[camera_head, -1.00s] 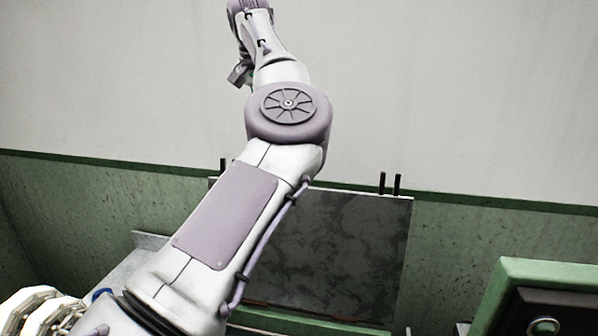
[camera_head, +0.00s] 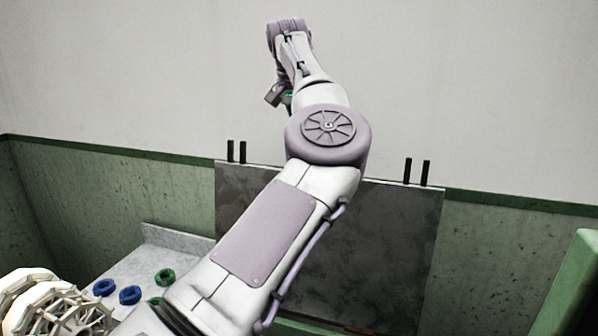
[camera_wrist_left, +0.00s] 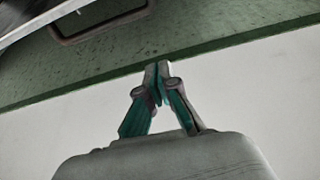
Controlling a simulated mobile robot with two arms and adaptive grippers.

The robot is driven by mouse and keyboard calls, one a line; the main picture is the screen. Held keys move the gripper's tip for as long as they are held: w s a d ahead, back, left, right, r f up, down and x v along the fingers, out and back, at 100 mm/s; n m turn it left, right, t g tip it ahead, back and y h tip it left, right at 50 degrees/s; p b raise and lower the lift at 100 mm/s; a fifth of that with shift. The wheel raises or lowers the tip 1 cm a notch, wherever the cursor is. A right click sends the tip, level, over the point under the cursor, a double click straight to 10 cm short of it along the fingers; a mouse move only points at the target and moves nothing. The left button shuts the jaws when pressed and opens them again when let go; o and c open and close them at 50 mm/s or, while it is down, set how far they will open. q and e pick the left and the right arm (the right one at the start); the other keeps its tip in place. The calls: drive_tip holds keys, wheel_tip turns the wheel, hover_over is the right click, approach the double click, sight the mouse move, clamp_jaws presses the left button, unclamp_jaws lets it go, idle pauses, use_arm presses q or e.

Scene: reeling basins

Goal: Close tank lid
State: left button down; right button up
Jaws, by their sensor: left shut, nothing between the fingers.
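A dark, mottled flat panel (camera_head: 395,245), which looks like the raised tank lid, stands upright against the wall in the head view. Two pairs of short black pegs rise at its top edge. My left arm crosses in front and hides much of its middle. My left gripper (camera_head: 280,97) is small and partly hidden at the arm's far end, above the panel's top edge. In the left wrist view the gripper (camera_wrist_left: 160,72) has its fingertips together with nothing between them, seen against a green surface. My right gripper is out of view.
Blue and green rings (camera_head: 130,295) lie on a grey ledge (camera_head: 165,250) at lower left, beside a white lattice wheel (camera_head: 70,318). A green casing (camera_head: 575,290) stands at right. In the wrist view a handle-like bar (camera_wrist_left: 105,30) shows at upper left.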

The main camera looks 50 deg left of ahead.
use_arm(q)
wheel_tip(320, 180, down, 9)
drive_tip(key=p, duration=0.3)
drive_tip(key=shift+s+d+r, duration=0.15)
drive_tip(key=shift+s+d, duration=0.05)
drive_tip(key=shift+s, duration=0.25)
drive_tip(key=shift+s, duration=0.1)
